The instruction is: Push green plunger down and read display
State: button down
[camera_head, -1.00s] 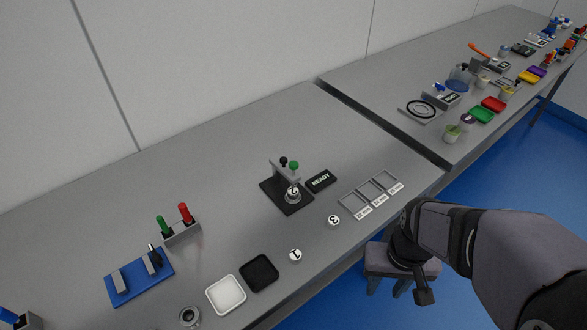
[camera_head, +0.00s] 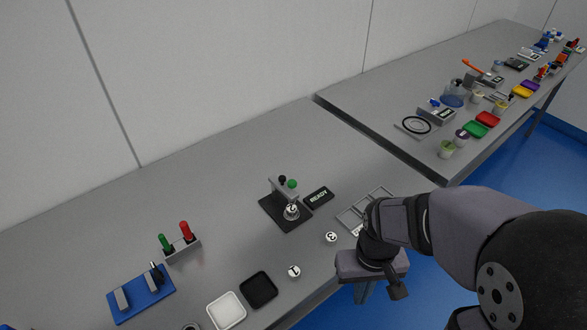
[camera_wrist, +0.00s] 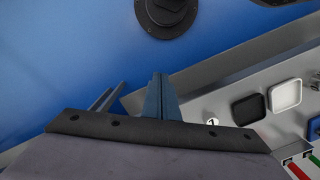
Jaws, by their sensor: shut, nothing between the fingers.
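The green plunger knob (camera_head: 292,184) sits on top of a small grey press with a dark base (camera_head: 274,207). A black knob (camera_head: 282,180) is beside it. A round white tub marked 2 (camera_head: 291,212) stands on the press base below the green knob. The dark display (camera_head: 319,197) lies right of the press and reads READY. My gripper (camera_wrist: 158,82) is shut and empty in the wrist view, pointing over the blue floor. In the head view my wrist is at the table's front edge, right of and apart from the press; the fingertips are not clear there.
Tubs marked 3 (camera_head: 331,237) and 1 (camera_head: 294,271) stand near the front edge. A slotted grey rack (camera_head: 351,217) is partly hidden by my arm. Black (camera_head: 259,289) and white (camera_head: 227,309) trays lie front left. Bare table surrounds the press's back and left.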

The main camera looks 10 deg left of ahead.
jog(key=w+a+r+n+t+y+p, duration=0.1)
jog(key=w+a+r+t, duration=0.1)
jog(key=w+a+r, duration=0.65)
jog(key=w+a+r+n+t+y+p, duration=0.1)
jog(key=w+a+r, duration=0.35)
jog(key=w, duration=0.65)
notch_tip(320, 180, up, 11)
jog(key=w+a+n, duration=0.2)
jog(key=n, duration=0.2)
jog(key=shift+w+a+f+n, duration=0.2)
jog(key=shift+w+a+n, duration=0.15)
jog(key=shift+n, duration=0.05)
jog(key=shift+f, duration=0.15)
